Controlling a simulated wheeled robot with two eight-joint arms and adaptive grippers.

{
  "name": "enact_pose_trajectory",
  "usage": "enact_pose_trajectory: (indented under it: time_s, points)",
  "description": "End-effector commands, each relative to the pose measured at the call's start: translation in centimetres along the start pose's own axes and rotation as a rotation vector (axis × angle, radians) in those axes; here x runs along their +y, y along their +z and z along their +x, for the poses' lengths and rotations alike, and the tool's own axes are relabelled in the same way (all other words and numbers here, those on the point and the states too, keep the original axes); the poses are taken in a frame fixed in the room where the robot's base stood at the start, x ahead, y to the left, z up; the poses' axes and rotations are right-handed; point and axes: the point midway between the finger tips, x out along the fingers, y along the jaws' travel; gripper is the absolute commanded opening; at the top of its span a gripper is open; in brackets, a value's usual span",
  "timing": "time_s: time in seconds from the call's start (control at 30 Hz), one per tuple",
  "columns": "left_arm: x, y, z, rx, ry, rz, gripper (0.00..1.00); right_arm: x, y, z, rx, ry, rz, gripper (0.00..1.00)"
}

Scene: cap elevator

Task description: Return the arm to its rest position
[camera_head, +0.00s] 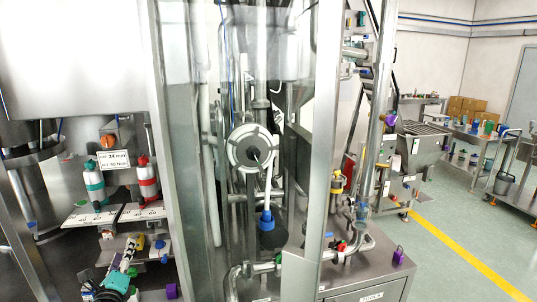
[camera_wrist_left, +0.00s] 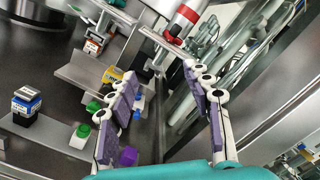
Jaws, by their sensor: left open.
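My left gripper (camera_head: 127,256) is at the lower left of the head view, with a teal body and pale fingers. It is in front of the grey machine, below a shelf. In the left wrist view, the two fingers with purple pads (camera_wrist_left: 160,78) stand apart. The gap between them holds nothing, and only background shows through it. The rest of my left arm is mostly hidden from view. My right gripper is in neither view.
A teal-and-white bottle (camera_head: 95,187) and a red-and-white bottle (camera_head: 147,180) stand above the left gripper. A purple cap (camera_head: 171,291) is to its right. A tall metal post (camera_head: 178,150) rises beside it. Open floor (camera_head: 440,215) lies at the far right.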

Motion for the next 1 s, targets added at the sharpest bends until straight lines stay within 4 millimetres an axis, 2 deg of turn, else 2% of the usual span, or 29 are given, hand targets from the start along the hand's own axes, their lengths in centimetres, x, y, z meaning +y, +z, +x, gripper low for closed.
enact_pose_trajectory:
  time_s: [0.03,0.1,0.17,0.27,0.37,0.5,0.6,0.7,0.8,0.9,1.0]
  points:
    - [-1.5,0.6,-0.8,-0.026,0.021,-0.12,0.5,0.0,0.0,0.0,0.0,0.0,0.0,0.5]
    - [-3.0,1.4,-2.3,-0.067,0.067,-0.331,0.5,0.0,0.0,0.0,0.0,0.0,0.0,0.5]
    - [-3.9,1.6,-3.9,-0.099,0.12,-0.529,0.5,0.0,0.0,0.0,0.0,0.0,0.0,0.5]
    - [-4.5,0.6,-7.2,-0.136,0.233,-0.856,0.5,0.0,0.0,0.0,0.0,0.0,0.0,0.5]
    - [-4.6,-2.1,-11.2,-0.158,0.377,-1.17,0.5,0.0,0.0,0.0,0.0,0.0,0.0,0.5]
    - [-4.6,-7.9,-18.3,-0.172,0.641,-1.563,0.5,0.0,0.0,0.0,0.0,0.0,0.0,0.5]
    - [-4.9,-12.2,-23.6,-0.179,0.852,-1.771,0.5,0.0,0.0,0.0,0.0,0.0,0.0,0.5]
    - [-5.3,-15.5,-28.0,-0.187,1.03,-1.9,0.5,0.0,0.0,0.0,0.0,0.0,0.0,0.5]
    - [-5.7,-17.5,-30.8,-0.193,1.15,-1.968,0.5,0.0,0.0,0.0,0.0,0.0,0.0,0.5]
    - [-5.9,-18.4,-32.2,-0.197,1.21,-1.998,0.5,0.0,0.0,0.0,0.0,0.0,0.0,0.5]
    - [-6.0,-18.4,-32.4,-0.198,1.216,-2.001,0.5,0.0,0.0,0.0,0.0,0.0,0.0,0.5]
